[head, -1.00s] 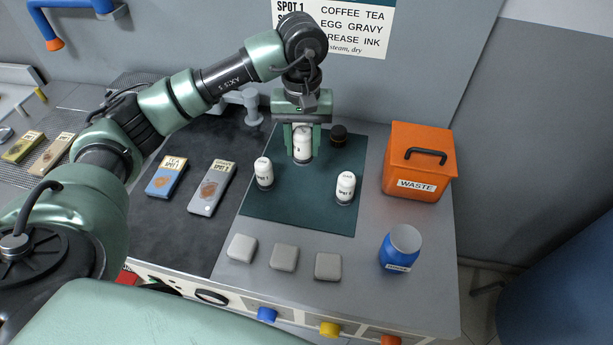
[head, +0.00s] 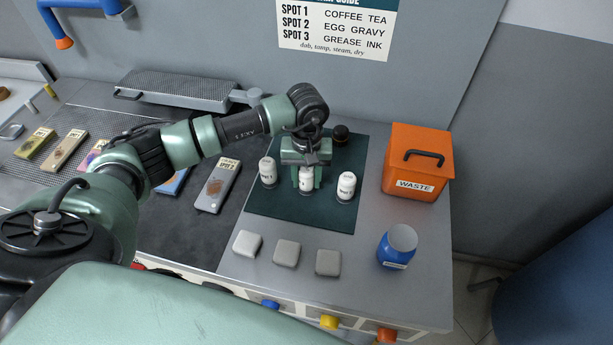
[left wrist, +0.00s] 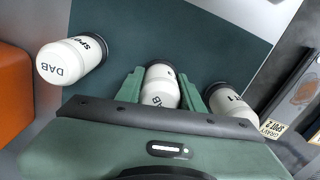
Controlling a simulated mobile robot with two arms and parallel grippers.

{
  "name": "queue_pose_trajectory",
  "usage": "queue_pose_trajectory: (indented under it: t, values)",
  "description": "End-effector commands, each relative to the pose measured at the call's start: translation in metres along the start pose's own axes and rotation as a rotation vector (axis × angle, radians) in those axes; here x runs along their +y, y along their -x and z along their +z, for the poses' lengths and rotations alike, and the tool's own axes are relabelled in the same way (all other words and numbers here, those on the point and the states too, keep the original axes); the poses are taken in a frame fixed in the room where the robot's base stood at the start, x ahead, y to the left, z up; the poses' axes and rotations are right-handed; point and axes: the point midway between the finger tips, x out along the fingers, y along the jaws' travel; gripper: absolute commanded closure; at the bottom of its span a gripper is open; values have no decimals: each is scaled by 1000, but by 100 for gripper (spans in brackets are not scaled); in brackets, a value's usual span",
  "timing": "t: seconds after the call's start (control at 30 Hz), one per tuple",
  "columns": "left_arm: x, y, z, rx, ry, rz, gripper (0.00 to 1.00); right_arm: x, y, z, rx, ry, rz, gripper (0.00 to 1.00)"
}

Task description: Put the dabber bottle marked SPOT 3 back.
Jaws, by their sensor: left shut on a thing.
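My left gripper (head: 306,186) is shut on a white dabber bottle (head: 305,176), which also shows between the green fingers in the left wrist view (left wrist: 160,86). Its marking cannot be read clearly. It is upright over the dark green mat (head: 290,212), between two other white bottles; whether its base touches the mat is hard to tell. The bottle marked SPOT 1 (head: 267,174) stands to the left. Another bottle (head: 346,186) stands to the right; its number is not legible, though DAB shows in the left wrist view (left wrist: 72,60). My right gripper is not in view.
A dark round object (head: 340,134) stands at the mat's back. An orange WASTE bin (head: 418,165) and a blue jar (head: 398,248) are on the right. Several grey pads (head: 287,252) lie along the front. A stained swatch (head: 218,187) lies left of the mat.

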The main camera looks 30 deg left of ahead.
Motion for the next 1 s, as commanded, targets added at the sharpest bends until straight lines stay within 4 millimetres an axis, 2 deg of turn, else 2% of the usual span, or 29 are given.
queue_pose_trajectory:
  t: [0.17,0.2,0.23,0.27,0.63,0.7,0.87,1.0]
  values:
    - [0,-4,0,1,0,0,100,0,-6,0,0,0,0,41]
    - [0,-2,0,0,0,-1,52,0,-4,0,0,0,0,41]
    - [0,-2,0,0,0,-1,43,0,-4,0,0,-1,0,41]
    - [0,-2,0,0,0,-1,41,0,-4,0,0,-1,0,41]
    - [0,2,0,0,0,0,41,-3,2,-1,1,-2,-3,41]
    - [0,6,-1,3,0,1,41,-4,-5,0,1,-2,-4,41]
    - [0,35,-2,7,-1,2,41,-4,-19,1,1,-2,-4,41]
    - [1,66,-2,7,-1,3,41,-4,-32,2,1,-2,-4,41]
